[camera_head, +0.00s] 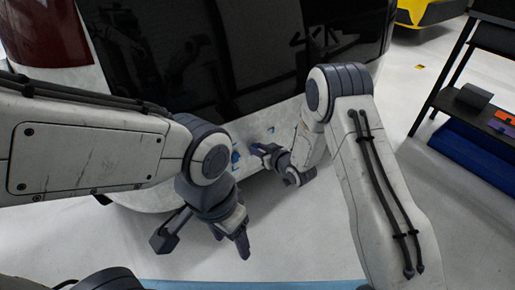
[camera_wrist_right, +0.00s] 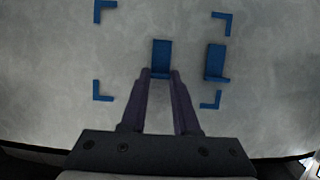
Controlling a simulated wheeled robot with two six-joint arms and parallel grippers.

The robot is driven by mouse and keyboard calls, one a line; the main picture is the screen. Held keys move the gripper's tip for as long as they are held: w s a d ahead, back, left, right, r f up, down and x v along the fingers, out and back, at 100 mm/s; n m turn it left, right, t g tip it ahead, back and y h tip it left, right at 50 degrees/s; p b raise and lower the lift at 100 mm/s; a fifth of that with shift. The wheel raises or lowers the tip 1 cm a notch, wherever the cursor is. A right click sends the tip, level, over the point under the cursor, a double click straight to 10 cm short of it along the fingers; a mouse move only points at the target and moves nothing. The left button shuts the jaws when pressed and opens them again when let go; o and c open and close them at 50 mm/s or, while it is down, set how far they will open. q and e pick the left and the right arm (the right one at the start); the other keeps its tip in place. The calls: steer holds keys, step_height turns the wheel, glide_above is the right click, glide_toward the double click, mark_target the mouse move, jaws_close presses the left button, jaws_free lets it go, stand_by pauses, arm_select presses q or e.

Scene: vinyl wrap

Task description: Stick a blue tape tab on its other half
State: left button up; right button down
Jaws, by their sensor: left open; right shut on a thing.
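In the right wrist view, a blue tape tab (camera_wrist_right: 161,53) sits between the fingertips of my right gripper (camera_wrist_right: 160,74), which is shut on its lower end. Its other half (camera_wrist_right: 215,60), a blue piece with a short foot at its lower right, lies on the pale panel (camera_wrist_right: 60,60), just right of the held tab with a narrow gap. I cannot tell whether the held tab touches the panel. In the head view, my right gripper (camera_head: 263,151) is at the pale car panel, beside small blue marks (camera_head: 235,156). My left gripper (camera_head: 204,242) is open and empty, lower down, away from the panel.
Blue corner marks (camera_wrist_right: 104,8) frame the two pieces in the right wrist view. The dark glossy part of the car (camera_head: 240,50) rises above the panel. A dark shelf (camera_head: 480,105) with a blue roll (camera_head: 475,150) stands at right. The floor between is clear.

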steer(key=shift+s+d, duration=0.3)
steer(key=shift+s, duration=0.15)
stand_by(0.3)
steer(key=s+d, duration=0.3)
steer(key=s, duration=0.3)
steer(key=shift+d+p, duration=0.35)
steer(key=shift+d, duration=0.05)
stand_by(0.6)
steer(key=shift+w, duration=0.1)
